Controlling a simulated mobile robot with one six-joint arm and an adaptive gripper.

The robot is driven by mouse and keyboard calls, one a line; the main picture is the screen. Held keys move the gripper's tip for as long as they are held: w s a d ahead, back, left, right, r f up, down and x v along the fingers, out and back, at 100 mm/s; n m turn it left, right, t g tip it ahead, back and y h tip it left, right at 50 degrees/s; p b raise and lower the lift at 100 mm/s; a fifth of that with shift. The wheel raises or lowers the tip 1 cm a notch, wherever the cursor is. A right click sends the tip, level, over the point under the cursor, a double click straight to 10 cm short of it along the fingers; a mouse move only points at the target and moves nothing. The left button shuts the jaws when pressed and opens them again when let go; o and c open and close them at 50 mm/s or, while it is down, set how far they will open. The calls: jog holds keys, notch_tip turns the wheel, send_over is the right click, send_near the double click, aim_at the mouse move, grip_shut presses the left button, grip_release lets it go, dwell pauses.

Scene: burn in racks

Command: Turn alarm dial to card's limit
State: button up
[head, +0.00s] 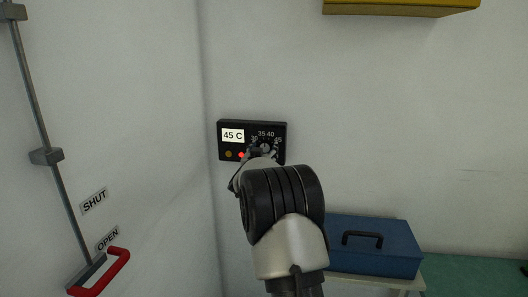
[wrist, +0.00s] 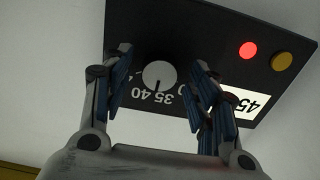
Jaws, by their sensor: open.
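A black alarm panel (head: 252,126) is on the back wall, with a white card (head: 233,135) reading "45 C" at its upper left. Its scale shows 35 and 40 at the top and 45 to the right. In the wrist view, turned over, the round grey dial (wrist: 159,75) has a dark pointer mark facing the 35 and 40 figures; its exact setting is hard to read. My gripper (wrist: 161,65) is open, with one finger on each side of the dial; I cannot tell whether they touch it. In the head view my arm partly hides the dial.
The panel has a red light (head: 241,155) and an amber light (head: 228,154). A blue toolbox (head: 372,262) stands lower right and a yellow box (head: 400,8) is above. A red-handled door lever (head: 100,272) is at left.

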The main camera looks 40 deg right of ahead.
jog(key=shift+d, duration=0.1)
jog(key=c, duration=1.1)
